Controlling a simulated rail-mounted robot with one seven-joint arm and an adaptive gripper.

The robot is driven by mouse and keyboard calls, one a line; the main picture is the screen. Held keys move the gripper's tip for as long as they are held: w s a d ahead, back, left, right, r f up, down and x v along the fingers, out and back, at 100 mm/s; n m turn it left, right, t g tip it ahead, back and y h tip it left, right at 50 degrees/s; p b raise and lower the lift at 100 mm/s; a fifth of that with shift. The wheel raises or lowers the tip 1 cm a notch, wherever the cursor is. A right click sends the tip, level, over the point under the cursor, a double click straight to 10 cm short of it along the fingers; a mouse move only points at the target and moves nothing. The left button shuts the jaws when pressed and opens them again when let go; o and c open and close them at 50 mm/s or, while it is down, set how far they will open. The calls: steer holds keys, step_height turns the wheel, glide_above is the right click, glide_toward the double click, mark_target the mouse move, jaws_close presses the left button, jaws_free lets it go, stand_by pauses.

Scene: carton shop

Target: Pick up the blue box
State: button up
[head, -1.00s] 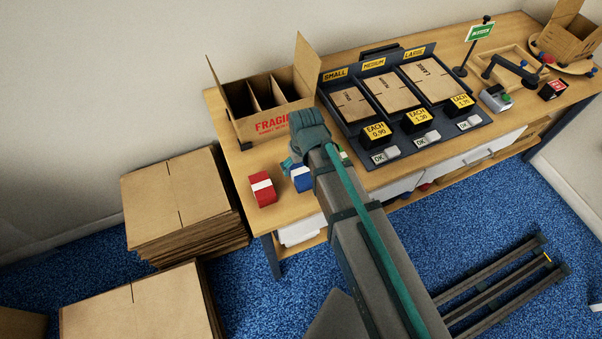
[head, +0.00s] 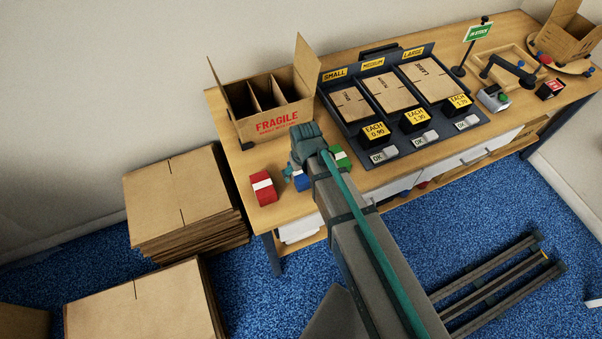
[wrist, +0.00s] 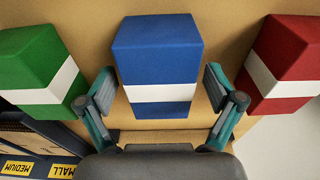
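The blue box (wrist: 158,50) with a white band stands on the table, in the middle of the wrist view. In the head view the blue box (head: 301,181) is partly hidden by my arm. My gripper (wrist: 158,90) is open, with one finger on each side of the box's near part. I cannot tell whether the fingers touch it. In the head view my gripper (head: 290,172) is mostly hidden behind my wrist.
A red box (head: 263,189) stands left of the blue box and a green box (head: 341,158) right of it. A divided FRAGILE carton (head: 277,122) stands behind them. A dark carton display (head: 400,145) lies to the right on the wooden table (head: 235,170).

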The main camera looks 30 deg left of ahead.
steer(key=c, duration=1.2)
steer(key=shift+r, duration=0.2)
steer(key=shift+r+b, duration=0.75)
steer(key=shift+r, duration=0.05)
steer(key=s+d+r, duration=0.1)
steer(key=r, duration=0.1)
steer(key=s+d+r+b, duration=0.1)
steer(key=r, duration=0.1)
steer(key=s+d+r+b, duration=0.1)
steer(key=r, duration=0.1)
steer(key=shift+s+d, duration=0.1)
steer(key=shift+d, duration=0.15)
steer(key=s+d+r+b, duration=0.1)
steer(key=b, duration=0.1)
steer(key=s+d+r+b, duration=0.1)
steer(key=s+d+b, duration=0.1)
steer(key=s+d+r+b, duration=0.1)
steer(key=s+d+b, duration=0.1)
steer(key=shift+d+r, duration=0.2)
steer(key=shift+r, duration=0.1)
steer(key=shift+s+d+r+b, duration=0.55)
steer(key=shift+d+r+b, duration=0.15)
steer(key=shift+b, duration=2.35)
